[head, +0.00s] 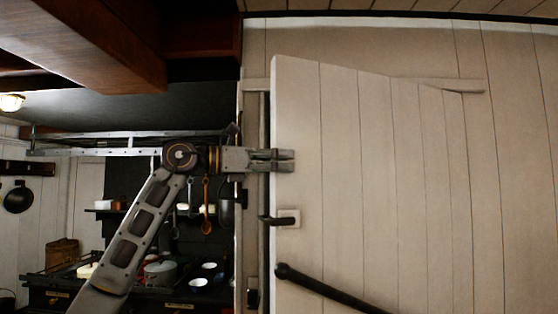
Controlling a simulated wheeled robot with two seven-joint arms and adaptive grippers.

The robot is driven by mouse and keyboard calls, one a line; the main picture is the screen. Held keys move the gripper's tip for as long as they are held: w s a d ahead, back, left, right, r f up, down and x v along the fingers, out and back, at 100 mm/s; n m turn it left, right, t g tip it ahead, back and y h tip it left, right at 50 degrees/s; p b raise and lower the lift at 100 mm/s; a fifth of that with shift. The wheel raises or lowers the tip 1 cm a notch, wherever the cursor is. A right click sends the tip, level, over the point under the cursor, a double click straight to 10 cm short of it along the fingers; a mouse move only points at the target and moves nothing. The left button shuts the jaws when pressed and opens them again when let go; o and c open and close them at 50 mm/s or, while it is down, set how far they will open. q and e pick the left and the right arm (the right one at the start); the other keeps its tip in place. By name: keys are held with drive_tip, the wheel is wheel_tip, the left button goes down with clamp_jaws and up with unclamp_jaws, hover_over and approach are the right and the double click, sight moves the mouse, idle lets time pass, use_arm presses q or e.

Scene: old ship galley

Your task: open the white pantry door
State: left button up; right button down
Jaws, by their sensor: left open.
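The white pantry door (345,170) is made of upright planks and fills the middle and right of the head view. It stands ajar, with its left edge swung out from the frame and a dark gap beside it. A dark latch handle on a pale plate (289,218) sits near that edge. A dark diagonal bar (325,290) crosses its lower part. My left gripper (292,161) is open, with its fingers pointing right in front of the door's left edge, above the handle. I cannot tell whether it touches the door. My right gripper is not in view.
A stove with pots (160,268) and bowls stands at the lower left. Utensils (206,195) hang behind my left arm, and a pan (18,198) hangs on the far left wall. Wooden beams (90,45) cross overhead.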

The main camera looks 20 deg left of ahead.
use_arm(q)
clamp_jaws()
idle(0.5)
